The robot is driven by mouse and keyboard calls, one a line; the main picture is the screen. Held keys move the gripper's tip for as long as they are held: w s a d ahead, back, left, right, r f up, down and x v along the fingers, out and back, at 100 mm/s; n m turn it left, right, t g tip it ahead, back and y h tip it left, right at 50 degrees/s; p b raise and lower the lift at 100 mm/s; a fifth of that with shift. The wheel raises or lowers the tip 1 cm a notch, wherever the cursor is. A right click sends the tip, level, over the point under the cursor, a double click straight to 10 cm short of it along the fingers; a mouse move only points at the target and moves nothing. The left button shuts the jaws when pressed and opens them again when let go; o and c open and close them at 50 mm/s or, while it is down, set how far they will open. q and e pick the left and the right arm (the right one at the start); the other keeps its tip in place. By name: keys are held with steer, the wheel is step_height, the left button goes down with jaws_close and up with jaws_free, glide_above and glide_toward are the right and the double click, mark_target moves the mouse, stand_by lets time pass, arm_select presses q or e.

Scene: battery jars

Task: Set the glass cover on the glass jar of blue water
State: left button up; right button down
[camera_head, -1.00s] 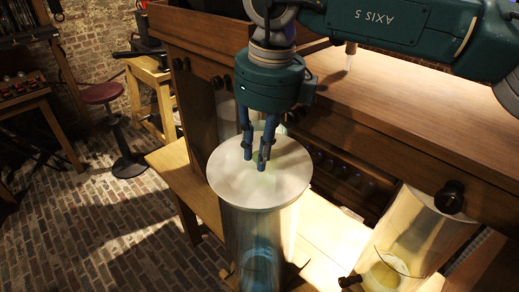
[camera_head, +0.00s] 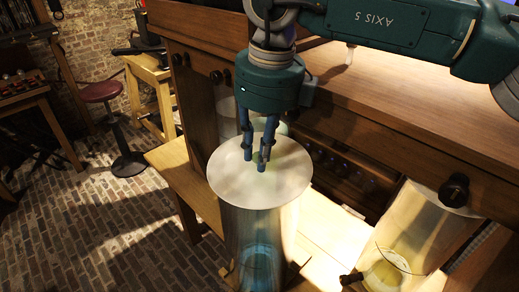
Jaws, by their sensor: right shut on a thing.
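The glass cover (camera_head: 287,184) is a pale, round, whitish disc at the top of the tall glass jar of blue water (camera_head: 262,262). The jar stands upright at the lower middle, and blue shows in its lower part. My right gripper (camera_head: 255,162) comes down from above and is shut on the cover near its middle, where the knob is hard to make out. The cover looks level and lined up with the jar's mouth. I cannot tell whether it touches the rim. My left gripper is not in view.
Another glass jar with yellowish liquid (camera_head: 388,272) stands at the lower right. A wooden bench (camera_head: 425,115) spans the right, above a lower wooden shelf (camera_head: 325,235). Paler glass vessels stand behind the cover. A red stool (camera_head: 100,92) stands on the brick floor at left.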

steer(key=shift+r, duration=0.2)
steer(key=shift+r+p, duration=0.45)
steer(key=shift+r, duration=0.2)
stand_by(0.7)
steer(key=shift+f+b, duration=0.85)
steer(key=shift+b, duration=0.05)
steer(key=c, duration=1.8)
jaws_free()
steer(key=shift+c, duration=0.2)
step_height(320, 180, up, 11)
steer(key=s+d+p, duration=0.1)
steer(key=p, duration=0.5)
steer(key=shift+p, duration=0.3)
